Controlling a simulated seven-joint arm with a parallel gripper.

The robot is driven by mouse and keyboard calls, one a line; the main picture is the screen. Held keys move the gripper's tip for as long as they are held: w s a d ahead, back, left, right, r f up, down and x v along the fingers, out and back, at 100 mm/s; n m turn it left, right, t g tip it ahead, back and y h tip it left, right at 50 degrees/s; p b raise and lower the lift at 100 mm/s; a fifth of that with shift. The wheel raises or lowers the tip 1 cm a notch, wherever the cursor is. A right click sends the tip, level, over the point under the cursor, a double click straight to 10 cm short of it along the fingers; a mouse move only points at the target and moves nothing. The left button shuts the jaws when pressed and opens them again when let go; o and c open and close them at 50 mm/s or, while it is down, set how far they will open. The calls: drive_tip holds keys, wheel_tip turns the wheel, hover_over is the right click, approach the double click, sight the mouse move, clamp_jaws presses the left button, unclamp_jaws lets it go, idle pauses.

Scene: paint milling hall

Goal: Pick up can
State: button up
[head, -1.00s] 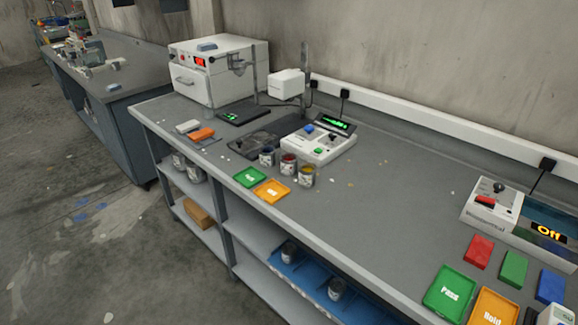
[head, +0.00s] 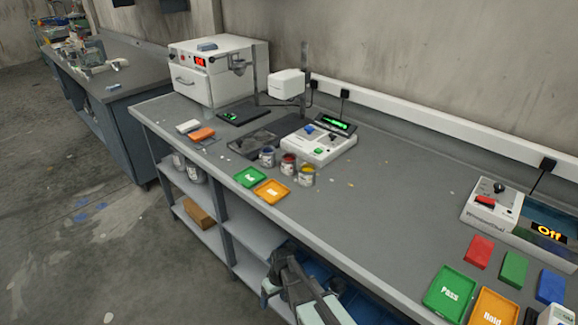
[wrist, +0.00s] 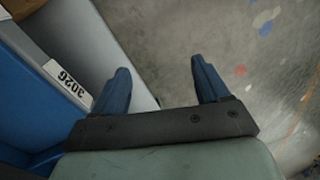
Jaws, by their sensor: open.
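More cans (head: 195,173) stand on the upper shelf below, at the left. My gripper (head: 283,262) is at the bottom centre of the head view, in front of the shelf under the bench and below the bench cans. In the wrist view my gripper (wrist: 160,66) is open, with nothing between its two dark blue fingers. No can shows in the wrist view. My arm hides much of the blue tray on the shelf.
The blue tray (wrist: 25,80) and a grey shelf edge with a "3026" label (wrist: 67,78) lie left of the fingers. Green (head: 250,177) and orange (head: 271,191) trays sit at the bench's front edge, near the white instrument (head: 318,148). The bench middle is clear.

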drive_tip(key=w+a+r+n+t+y, duration=0.1)
drive_tip(key=w+a+r+n, duration=0.2)
drive_tip(key=w+a+r, duration=0.5)
drive_tip(key=w+a+r+n+t+y, duration=0.15)
drive_tip(key=w+a+r, duration=0.25)
drive_tip(key=a+r, duration=0.75)
drive_tip(key=w+a+r+n+t+y, duration=0.1)
drive_tip(key=w+a+r+n, duration=0.2)
drive_tip(key=w+a+r, duration=0.65)
wheel_tip(320, 180, up, 23)
drive_tip(key=n+g+h, duration=0.2)
drive_tip(key=n+h, duration=0.3)
drive_tip(key=n, duration=0.2)
hover_over(289, 164)
drive_tip(key=w, duration=0.3)
wheel_tip(289, 164, down, 8)
drive_tip(key=shift+s+d+r, duration=0.1)
drive_tip(key=shift+d+r, duration=0.05)
drive_tip(key=shift+r, duration=0.1)
drive_tip(key=shift+f, duration=2.95)
drive_tip(key=shift+c, duration=0.3)
